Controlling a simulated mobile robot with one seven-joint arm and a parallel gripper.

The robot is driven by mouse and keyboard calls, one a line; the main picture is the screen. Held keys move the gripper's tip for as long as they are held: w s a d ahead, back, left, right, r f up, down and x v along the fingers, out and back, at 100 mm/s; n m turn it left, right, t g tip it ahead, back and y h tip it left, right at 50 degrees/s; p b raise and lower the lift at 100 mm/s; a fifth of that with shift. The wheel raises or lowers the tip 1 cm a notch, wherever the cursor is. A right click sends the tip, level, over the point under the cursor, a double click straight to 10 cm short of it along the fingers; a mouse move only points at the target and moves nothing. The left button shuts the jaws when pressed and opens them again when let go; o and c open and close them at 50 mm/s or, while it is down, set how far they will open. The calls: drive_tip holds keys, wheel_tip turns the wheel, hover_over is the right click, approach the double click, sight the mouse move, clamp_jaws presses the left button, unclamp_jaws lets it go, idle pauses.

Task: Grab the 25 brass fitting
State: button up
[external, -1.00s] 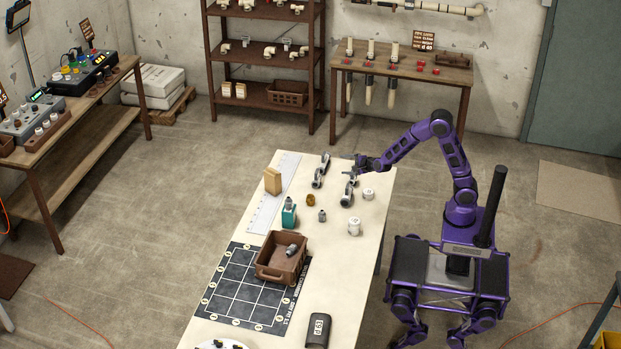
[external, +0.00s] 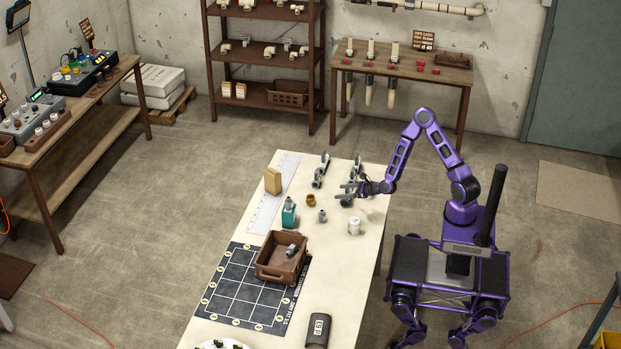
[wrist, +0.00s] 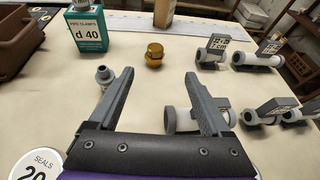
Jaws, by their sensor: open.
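A small round brass fitting (external: 311,200) stands on the pale workbench, right of a wooden block. In the wrist view the brass fitting (wrist: 154,54) is ahead of my jaws, near the middle; I cannot read a size on it. My gripper (external: 352,190) is low over the right part of the bench, to the right of the fitting and apart from it. In the wrist view my gripper (wrist: 156,84) is open, with nothing held between its fingertips.
A grey fitting (wrist: 105,75) stands by the left finger. A white seals jar (external: 354,225) is close by.

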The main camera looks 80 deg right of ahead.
approach(310, 196)
drive_tip(key=x, duration=0.4)
drive_tip(key=shift+w+d+f, duration=0.25)
drive_tip(key=shift+w+d, duration=0.05)
drive_tip(key=shift+a+f+x, duration=0.1)
drive_tip(key=shift+a+x, duration=0.05)
drive_tip(key=shift+x, duration=1.15)
drive_tip(key=shift+a+f+x, duration=0.15)
drive_tip(key=shift+x, duration=1.2)
drive_tip(key=shift+s, duration=0.15)
drive_tip(key=shift+c, duration=0.4)
clamp_jaws()
